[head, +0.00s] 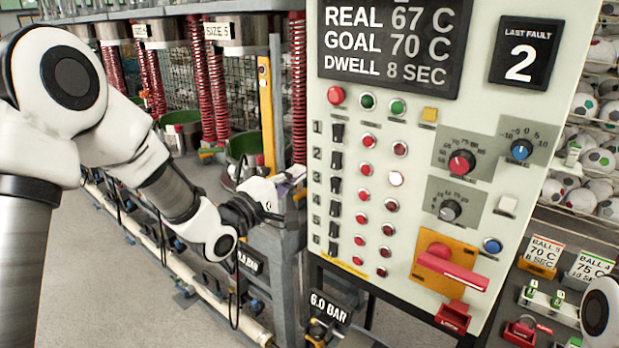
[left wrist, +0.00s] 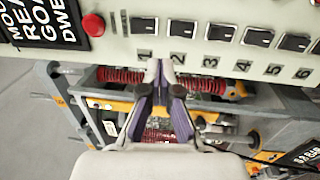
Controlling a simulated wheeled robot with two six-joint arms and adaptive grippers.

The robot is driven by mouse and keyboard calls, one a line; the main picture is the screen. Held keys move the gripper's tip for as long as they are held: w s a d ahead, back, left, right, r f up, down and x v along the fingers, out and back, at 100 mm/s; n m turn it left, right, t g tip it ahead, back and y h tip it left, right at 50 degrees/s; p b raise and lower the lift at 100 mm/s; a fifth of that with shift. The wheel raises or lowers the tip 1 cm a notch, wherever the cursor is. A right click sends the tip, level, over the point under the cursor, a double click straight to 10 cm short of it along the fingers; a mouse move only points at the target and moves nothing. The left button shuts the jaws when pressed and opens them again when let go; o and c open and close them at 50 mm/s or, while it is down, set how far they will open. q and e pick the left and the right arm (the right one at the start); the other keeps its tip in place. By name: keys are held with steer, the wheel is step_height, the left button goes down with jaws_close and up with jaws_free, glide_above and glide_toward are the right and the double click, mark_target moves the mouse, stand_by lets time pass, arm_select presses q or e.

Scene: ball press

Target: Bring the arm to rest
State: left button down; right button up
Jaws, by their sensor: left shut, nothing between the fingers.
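My left arm comes in from the left in the head view. My left gripper (head: 293,182) is at the left edge of the upright control panel (head: 400,190), near the numbered column of black switches. In the left wrist view, the gripper (left wrist: 165,72) has its two purple-grey fingers brought together at the tips, with nothing held. The fingertips point at the panel's edge below switches 1 and 2; I cannot tell whether they touch it. The white panel also shows in the left wrist view (left wrist: 210,57). My right gripper is out of view.
The panel carries buttons, dials and a red lever (head: 452,268). Press stations with red springs (head: 208,90) and a yellow post (head: 266,115) stand behind my arm. A "6.0 BAR" sign (head: 330,306) hangs below. Bare floor (head: 95,290) lies at lower left. Balls (head: 592,160) fill racks at right.

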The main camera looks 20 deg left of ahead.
arm_select(q)
steer(key=s+d+f+g+y+b, duration=0.15)
steer(key=s+f, duration=0.25)
steer(key=f, duration=0.7)
steer(key=s+f+g, duration=0.3)
steer(key=f, duration=0.8)
steer(key=s+d+f+g+y+b, duration=0.1)
steer(key=s+f+g, duration=0.25)
steer(key=f, duration=0.75)
steer(key=s+a+f+m+g+y, duration=0.15)
steer(key=s+f+m+g, duration=0.35)
steer(key=s+f, duration=1.15)
steer(key=s+a+m+g+y, duration=0.2)
steer(key=s+m+g, duration=0.3)
steer(key=s+m, duration=0.3)
steer(key=s, duration=0.4)
steer(key=shift+a+m+y, duration=0.2)
steer(key=shift+m+y, duration=0.1)
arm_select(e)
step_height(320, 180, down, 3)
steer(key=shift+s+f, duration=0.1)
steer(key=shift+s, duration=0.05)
